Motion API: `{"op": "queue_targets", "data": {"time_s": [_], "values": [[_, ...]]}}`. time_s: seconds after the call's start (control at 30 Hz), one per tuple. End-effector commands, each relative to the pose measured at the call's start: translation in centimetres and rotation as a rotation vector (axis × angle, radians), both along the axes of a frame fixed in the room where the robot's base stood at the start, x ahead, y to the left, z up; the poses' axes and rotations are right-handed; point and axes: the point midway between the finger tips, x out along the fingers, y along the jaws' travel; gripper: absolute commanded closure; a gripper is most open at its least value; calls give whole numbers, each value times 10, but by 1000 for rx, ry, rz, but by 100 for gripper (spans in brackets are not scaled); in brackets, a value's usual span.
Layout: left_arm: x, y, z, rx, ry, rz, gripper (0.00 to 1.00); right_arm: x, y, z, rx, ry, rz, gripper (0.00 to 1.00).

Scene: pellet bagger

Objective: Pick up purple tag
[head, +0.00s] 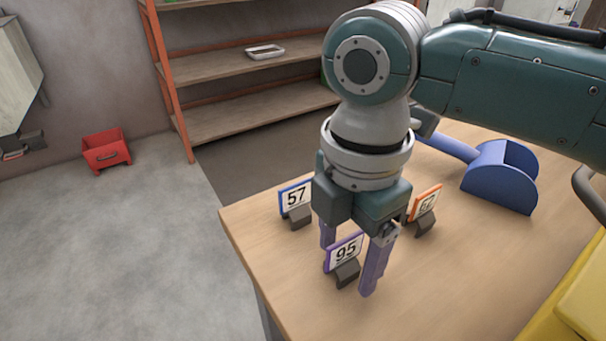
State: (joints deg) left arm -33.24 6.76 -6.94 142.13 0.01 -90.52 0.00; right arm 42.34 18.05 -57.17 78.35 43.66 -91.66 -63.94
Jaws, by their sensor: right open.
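The purple-framed tag (345,252), marked 95, stands in a small dark holder (346,273) on the wooden table (460,290). My right gripper (346,268) points down over the table, with its purple-grey fingers apart. One finger is to the left of the purple tag and the other to its right, and the tag shows in the gap between them. I cannot tell whether either finger touches it. My left gripper is not in view.
A blue-framed tag (296,196), marked 57, stands behind left. An orange-framed tag (426,203), partly hidden, stands behind right. A blue scoop (500,178) lies at the table's right. Yellow equipment (575,300) is at lower right. Shelves (240,60) and a red bin (106,151) are beyond.

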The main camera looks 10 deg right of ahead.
Motion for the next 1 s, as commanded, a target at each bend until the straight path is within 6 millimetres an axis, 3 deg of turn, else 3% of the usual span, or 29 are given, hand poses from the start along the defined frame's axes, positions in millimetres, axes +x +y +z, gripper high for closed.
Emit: {"op": "queue_targets", "data": {"time_s": [0.3, 0.9, 1.0], "values": [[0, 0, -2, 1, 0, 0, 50, 0, 0, -8, 0, -2, 0, 25], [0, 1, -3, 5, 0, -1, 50, 0, 0, -8, 1, -2, 0, 92], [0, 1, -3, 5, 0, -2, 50, 0, 0, -8, 1, -2, 0, 100]]}}
